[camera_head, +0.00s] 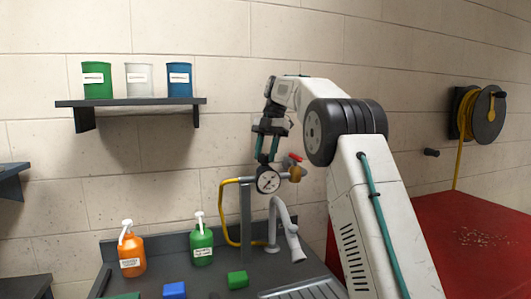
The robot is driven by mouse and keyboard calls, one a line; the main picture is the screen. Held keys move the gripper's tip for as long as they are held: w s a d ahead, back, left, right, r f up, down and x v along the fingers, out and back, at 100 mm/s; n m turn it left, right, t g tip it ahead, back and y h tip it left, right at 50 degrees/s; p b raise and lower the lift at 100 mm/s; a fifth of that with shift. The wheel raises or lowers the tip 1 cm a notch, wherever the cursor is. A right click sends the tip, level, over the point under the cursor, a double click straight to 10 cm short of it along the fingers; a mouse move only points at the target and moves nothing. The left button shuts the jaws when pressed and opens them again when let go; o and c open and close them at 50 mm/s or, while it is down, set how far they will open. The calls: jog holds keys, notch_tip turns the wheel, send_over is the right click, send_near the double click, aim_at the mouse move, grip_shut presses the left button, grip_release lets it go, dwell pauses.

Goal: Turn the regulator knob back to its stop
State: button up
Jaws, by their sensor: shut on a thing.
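The regulator stands on a grey post above the bench, with a round white-faced gauge (268,180) at its front. A brass fitting (295,173) with a small red handle (295,157) sits just right of the gauge. My gripper (267,159) comes down from above, its two teal fingers ending right at the top of the gauge. It is shut on the regulator at that spot, where the knob is too small and covered to make out. The red handle is beside the fingers, not between them. The knob's angle cannot be read.
A yellow hose (223,210) loops left of the post, and a grey faucet (279,225) stands just right of it. An orange bottle (131,252) and a green bottle (201,242) stand on the bench. A shelf (140,101) with three cans hangs upper left. A red table (450,240) is at right.

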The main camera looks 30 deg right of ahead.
jog(key=o, duration=1)
jog(key=shift+d, duration=0.1)
